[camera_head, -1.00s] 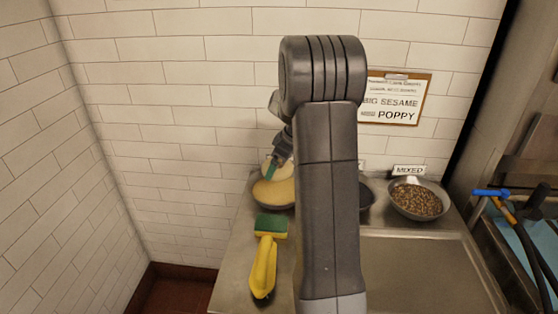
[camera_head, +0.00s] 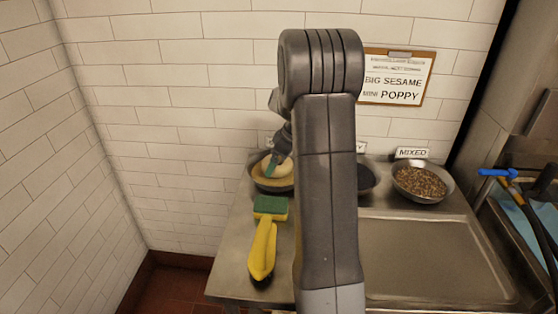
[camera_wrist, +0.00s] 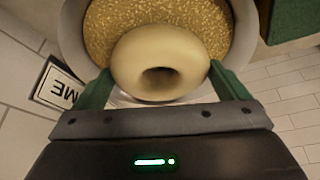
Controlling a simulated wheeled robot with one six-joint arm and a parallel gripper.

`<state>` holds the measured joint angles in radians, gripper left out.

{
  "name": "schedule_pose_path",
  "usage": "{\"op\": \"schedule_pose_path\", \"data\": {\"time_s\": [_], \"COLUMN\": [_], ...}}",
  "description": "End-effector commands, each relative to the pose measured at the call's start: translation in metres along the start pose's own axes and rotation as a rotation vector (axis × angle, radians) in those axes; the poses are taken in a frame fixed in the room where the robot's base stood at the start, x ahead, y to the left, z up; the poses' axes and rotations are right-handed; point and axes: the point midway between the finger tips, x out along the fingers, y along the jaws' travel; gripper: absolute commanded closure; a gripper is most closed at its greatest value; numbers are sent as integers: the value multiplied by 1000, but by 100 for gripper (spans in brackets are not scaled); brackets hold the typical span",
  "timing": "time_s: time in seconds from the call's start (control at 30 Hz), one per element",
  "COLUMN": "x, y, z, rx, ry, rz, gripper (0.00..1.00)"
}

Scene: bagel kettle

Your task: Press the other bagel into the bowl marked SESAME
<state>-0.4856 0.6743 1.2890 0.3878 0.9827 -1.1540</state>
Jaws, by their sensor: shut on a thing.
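A pale bagel (camera_wrist: 160,55) is clamped between the green fingers of my gripper (camera_wrist: 162,80) in the wrist view. It is over the metal bowl (camera_wrist: 246,30) of pale sesame seeds (camera_wrist: 105,30) and overlaps its near side. I cannot tell whether the bagel touches the seeds. A label (camera_wrist: 60,90) ending in "ME" stands beside this bowl. In the head view my gripper (camera_head: 279,160) is at the same bowl (camera_head: 272,188) at the back left of the counter, with the bagel (camera_head: 286,172) low in its mouth. My arm hides part of the counter.
A dark bowl (camera_head: 367,180) is partly behind my arm. The MIXED bowl (camera_head: 423,184) stands further right. An empty tray (camera_head: 430,260) fills the right front.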

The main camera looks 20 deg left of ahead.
Motion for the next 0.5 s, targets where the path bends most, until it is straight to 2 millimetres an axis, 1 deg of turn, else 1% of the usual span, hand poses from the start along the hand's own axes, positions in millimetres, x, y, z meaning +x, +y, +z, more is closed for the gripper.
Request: {"op": "schedule_pose_path", "data": {"time_s": [0.5], "x": [4], "y": [0], "z": [1], "rx": [0], "ry": [0], "rz": [0], "gripper": [30]}}
